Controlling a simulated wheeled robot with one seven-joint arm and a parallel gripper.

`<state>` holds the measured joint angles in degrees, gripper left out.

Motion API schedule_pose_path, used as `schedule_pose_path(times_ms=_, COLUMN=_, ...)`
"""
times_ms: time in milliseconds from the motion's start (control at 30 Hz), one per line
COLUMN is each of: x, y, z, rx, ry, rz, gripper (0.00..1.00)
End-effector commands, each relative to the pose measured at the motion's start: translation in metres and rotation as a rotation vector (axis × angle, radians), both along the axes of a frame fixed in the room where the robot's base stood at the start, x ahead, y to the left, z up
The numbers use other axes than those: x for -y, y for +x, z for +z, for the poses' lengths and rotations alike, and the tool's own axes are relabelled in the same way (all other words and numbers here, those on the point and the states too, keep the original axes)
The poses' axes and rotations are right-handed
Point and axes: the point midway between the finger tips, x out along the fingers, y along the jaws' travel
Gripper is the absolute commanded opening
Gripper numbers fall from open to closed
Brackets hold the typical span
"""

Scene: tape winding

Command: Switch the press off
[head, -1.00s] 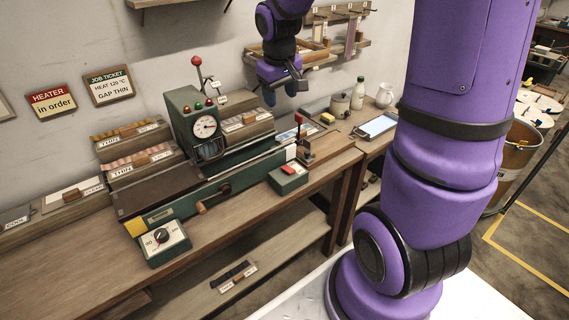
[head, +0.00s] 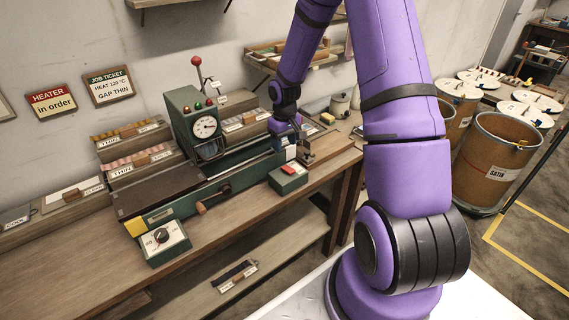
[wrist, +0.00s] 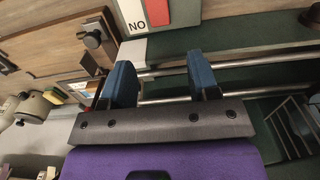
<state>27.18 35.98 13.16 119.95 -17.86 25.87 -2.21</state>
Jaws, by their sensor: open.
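The press (head: 205,125) is a green machine with a round gauge, small lamps and a red-knobbed lever on the bench. At its right front end sits a small green box with a red switch (head: 289,170). The switch's red part (wrist: 157,10) shows at the top edge of the wrist view, beside a pale plate lettered "NO", perhaps "ON" seen upside down. The switch is partly cut off there. My gripper (head: 290,148) is just above and behind the box. In the wrist view my gripper (wrist: 161,80) has two blue fingers apart with nothing between them.
A dial box (head: 162,238) stands at the bench's front left. The press's crank (head: 213,198) sticks out forward. A dark upright lever fixture (head: 305,148) stands close right of my gripper. Metal rails (wrist: 240,62) run beneath the fingers. Labelled trays fill the bench's left.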

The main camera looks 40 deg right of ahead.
Motion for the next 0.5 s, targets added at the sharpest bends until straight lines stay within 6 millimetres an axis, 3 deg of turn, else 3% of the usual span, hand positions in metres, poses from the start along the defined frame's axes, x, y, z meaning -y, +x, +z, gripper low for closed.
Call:
schedule_pose_path(times_ms=300, x=-0.001, y=-0.001, z=-0.057, rx=-0.004, ry=0.002, rz=0.0, gripper=0.55)
schedule_pose_path(times_ms=500, x=-0.001, y=0.0, z=-0.081, rx=-0.001, ry=0.001, rz=-0.001, gripper=0.55)
